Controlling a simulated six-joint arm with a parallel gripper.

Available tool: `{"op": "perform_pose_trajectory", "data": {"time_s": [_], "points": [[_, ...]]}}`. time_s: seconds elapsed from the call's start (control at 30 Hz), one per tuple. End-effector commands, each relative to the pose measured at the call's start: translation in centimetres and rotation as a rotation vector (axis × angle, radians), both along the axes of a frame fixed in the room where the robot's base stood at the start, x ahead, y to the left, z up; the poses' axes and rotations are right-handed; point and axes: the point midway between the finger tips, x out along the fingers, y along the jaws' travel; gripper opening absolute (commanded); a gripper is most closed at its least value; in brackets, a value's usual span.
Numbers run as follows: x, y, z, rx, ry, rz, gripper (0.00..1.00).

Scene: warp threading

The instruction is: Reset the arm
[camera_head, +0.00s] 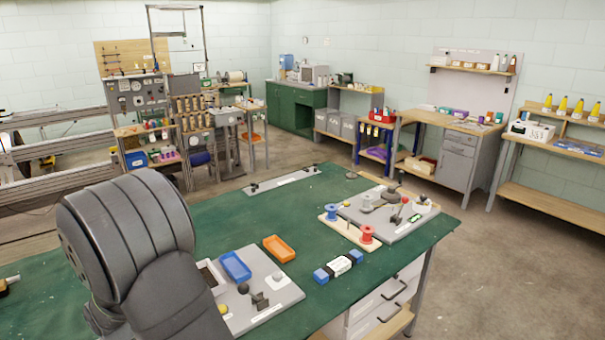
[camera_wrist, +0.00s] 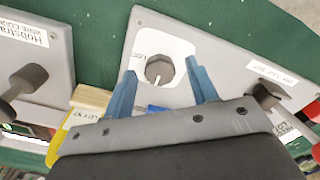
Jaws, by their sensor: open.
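In the wrist view my gripper (camera_wrist: 160,66) has its two blue fingers spread apart, with nothing held between them. A round dark knob (camera_wrist: 159,69) on a white-labelled grey plate (camera_wrist: 150,20) shows between the fingertips. I cannot tell how far it is from them. In the head view my large grey arm links fill the lower left, and the gripper is not visible there.
The green table (camera_head: 350,290) holds a blue tray (camera_head: 235,266), an orange tray (camera_head: 279,248), a blue-and-white block (camera_head: 338,266) and a wooden base with a red spool (camera_head: 366,234) and blue spool (camera_head: 331,211). A grey board (camera_head: 400,227) lies beyond. The right front tabletop is clear.

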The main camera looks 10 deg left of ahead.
Motion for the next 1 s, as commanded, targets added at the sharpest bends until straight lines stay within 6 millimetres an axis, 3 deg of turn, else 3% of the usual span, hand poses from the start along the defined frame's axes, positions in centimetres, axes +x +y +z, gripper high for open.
{"op": "perform_pose_trajectory", "data": {"time_s": [0.2,0.37,1.0], "points": [[0.0,0.0,0.2,0.001,0.000,0.001,0.53],[0.0,0.1,1.7,0.003,-0.002,0.003,0.53],[0.0,0.1,14.2,0.005,-0.003,0.003,0.53]]}}
